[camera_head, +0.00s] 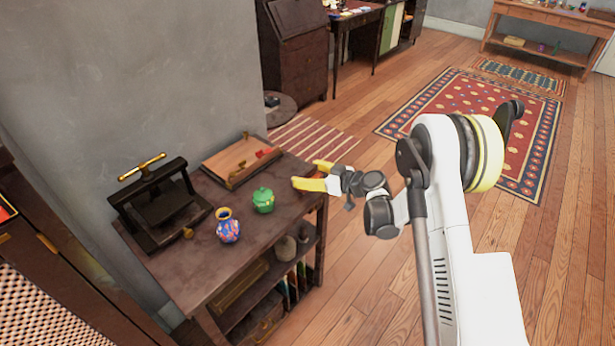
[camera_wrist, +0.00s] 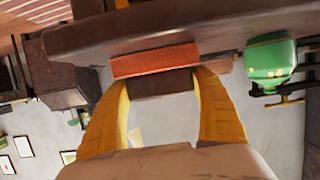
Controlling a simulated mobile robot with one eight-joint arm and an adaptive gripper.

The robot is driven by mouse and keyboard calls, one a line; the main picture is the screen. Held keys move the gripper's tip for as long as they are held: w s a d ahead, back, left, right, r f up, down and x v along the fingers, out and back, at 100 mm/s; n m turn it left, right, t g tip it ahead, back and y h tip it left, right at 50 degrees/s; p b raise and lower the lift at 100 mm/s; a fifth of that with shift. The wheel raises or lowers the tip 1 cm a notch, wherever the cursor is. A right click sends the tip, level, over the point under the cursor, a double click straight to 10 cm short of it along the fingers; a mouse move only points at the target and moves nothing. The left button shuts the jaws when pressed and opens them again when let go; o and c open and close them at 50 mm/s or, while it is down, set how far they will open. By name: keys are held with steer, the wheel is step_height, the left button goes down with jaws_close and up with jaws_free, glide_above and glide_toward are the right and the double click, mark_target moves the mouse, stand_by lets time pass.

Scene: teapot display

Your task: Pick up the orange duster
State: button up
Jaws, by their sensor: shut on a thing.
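The orange duster (camera_wrist: 156,61) shows in the wrist view as an orange textured strip with a darker block below it in the picture. My gripper (camera_wrist: 162,82) has its two yellow fingers on either side of this block and is shut on it. In the head view, my gripper (camera_head: 311,175) is at the right end of the dark table (camera_head: 200,268).
A green lidded pot (camera_head: 264,201) stands left of my gripper and also shows in the wrist view (camera_wrist: 268,62). A blue patterned vase (camera_head: 228,230), a black press (camera_head: 160,205) and a wooden board (camera_head: 238,163) share the table. Open floor lies to the right.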

mark_target(308, 170)
steer(key=shift+r+p, duration=0.35)
steer(key=shift+r, duration=0.3)
step_height(308, 170, up, 3)
steer(key=shift+f+p, duration=0.1)
steer(key=shift+p, duration=0.75)
steer(key=s+d+r+p, duration=0.4)
steer(key=d+r, duration=0.3)
steer(key=d, duration=0.3)
steer(key=shift+s+d, duration=0.25)
steer(key=shift+s, duration=0.3)
steer(key=o, duration=0.5)
steer(key=c, duration=0.4)
steer(key=shift+o, duration=0.2)
